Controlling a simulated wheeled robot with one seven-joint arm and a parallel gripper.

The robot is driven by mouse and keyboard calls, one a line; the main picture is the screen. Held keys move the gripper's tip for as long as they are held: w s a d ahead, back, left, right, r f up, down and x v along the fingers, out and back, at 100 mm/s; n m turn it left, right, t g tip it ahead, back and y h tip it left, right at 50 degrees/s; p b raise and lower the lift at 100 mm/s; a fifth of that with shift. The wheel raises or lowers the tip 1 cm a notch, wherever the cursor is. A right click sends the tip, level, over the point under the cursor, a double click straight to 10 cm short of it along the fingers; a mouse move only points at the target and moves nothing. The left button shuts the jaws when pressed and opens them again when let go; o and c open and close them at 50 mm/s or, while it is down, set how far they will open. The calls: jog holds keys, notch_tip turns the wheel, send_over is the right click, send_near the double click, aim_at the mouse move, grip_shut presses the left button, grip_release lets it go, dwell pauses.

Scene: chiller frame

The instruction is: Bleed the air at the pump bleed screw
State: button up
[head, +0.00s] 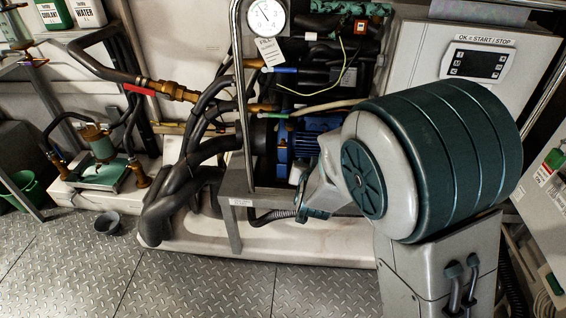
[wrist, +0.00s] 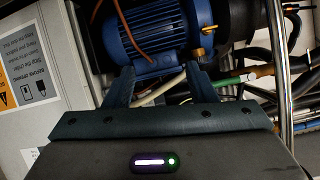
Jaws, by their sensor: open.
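The blue finned pump motor (head: 318,124) sits low in the frame behind my arm in the head view. It also fills the upper middle of the wrist view (wrist: 150,38). A small brass fitting (wrist: 208,52) stands out at the motor's right end; I cannot tell for certain that it is the bleed screw. My gripper (wrist: 158,76) is open and empty, with its two fingers pointing at the motor and the brass fitting just beyond the right fingertip. In the head view my arm hides most of the gripper.
A pressure gauge (head: 266,17) with a tag hangs above the pump. A control panel (head: 477,62) is at the upper right. Black insulated hoses (head: 178,200) crowd the left of the pump. A dark cup (head: 107,222) stands on the clear tread-plate floor (head: 200,270).

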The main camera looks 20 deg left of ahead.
jog(key=s+a+f+n+t+b, duration=0.2)
jog(key=a+f+t+b, duration=0.2)
jog(key=a+f, duration=0.3)
jog(key=t+y+b, duration=0.1)
jog(key=b, duration=0.1)
send_near(282, 146)
jog(key=x, duration=0.7)
jog(key=shift+w+f, duration=0.1)
jog(key=shift+w, duration=0.2)
jog(key=shift+p, duration=0.3)
jog(key=c, duration=1)
